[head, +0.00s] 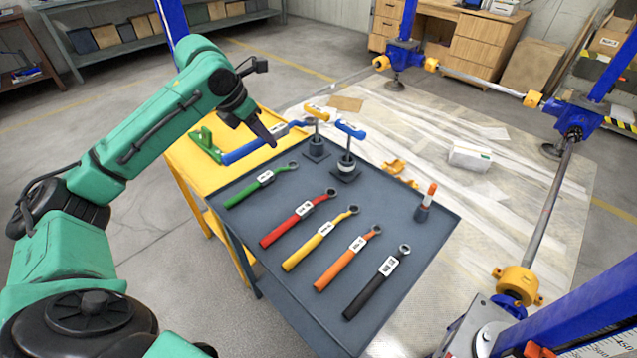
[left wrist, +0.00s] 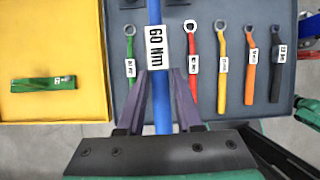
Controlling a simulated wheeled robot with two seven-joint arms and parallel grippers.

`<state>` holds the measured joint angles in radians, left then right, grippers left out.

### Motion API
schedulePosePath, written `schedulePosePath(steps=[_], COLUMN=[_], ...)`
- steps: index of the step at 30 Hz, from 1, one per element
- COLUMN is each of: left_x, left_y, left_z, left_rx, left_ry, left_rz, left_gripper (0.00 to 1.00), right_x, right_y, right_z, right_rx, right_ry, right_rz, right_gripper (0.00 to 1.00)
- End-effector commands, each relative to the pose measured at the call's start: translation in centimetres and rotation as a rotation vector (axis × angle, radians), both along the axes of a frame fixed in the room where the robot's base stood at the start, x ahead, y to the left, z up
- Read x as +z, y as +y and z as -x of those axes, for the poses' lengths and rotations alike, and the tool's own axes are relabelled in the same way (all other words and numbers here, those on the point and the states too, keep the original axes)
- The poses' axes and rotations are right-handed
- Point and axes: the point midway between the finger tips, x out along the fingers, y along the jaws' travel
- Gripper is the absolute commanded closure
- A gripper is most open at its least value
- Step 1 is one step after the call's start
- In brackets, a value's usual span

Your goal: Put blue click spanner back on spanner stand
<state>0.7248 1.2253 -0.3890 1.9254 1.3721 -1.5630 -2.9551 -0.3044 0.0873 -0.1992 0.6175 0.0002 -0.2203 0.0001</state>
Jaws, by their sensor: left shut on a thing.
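The blue click spanner (head: 243,151) is in my left gripper (head: 268,139), held across the jaws above the table. In the left wrist view the blue spanner (left wrist: 155,15) with its white "60 Nm" label runs between the fingers of my left gripper (left wrist: 160,112), which are shut on its handle. A green bracket (head: 204,143), which looks like the spanner stand, is on the yellow tabletop, partly behind the spanner. It also shows in the left wrist view (left wrist: 43,84), to the left of the held spanner. My right gripper is out of view.
Green (head: 262,187), red (head: 299,217), yellow (head: 321,238), orange (head: 348,258) and black (head: 377,281) spanners lie on the dark tabletop (head: 410,215). Yellow-handled (head: 318,112) and blue-handled (head: 348,130) T-tools stand behind them. An orange-topped tool (head: 425,203) stands right. Yellow tabletop (head: 187,158) is mostly clear.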

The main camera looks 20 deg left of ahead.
Motion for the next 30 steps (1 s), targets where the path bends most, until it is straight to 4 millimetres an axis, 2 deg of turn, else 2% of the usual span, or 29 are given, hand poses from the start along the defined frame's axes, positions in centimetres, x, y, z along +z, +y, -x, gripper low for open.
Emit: schedulePosePath(steps=[2, 5, 12, 15, 20, 26, 30], left_x=[-1.2, -3.9, -11.6, -14.1, -16.0, -19.6, -19.8], left_y=[0.4, 0.4, 0.3, 0.2, 0.2, 0.2, 0.3], left_z=[0.3, 0.3, 0.3, 0.2, 0.2, 0.2, 0.1], left_rx=[-0.015, -0.017, -0.016, -0.017, -0.016, -0.015, -0.015], left_ry=[-0.004, 0.0, -0.002, -0.005, -0.007, -0.006, -0.009], left_rz=[-0.02, -0.022, -0.018, -0.016, -0.018, -0.016, -0.017], left_gripper=[1.0, 1.0, 1.0, 1.0, 1.0, 1.0, 1.0], right_x=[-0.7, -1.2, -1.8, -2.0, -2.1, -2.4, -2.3], right_y=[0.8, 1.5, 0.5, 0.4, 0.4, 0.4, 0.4], right_z=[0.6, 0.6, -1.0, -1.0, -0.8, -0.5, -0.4], right_rx=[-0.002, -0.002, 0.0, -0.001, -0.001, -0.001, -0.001], right_ry=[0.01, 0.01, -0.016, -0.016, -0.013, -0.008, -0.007], right_rz=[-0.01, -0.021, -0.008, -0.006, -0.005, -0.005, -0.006], right_gripper=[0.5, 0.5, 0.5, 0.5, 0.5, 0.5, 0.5])
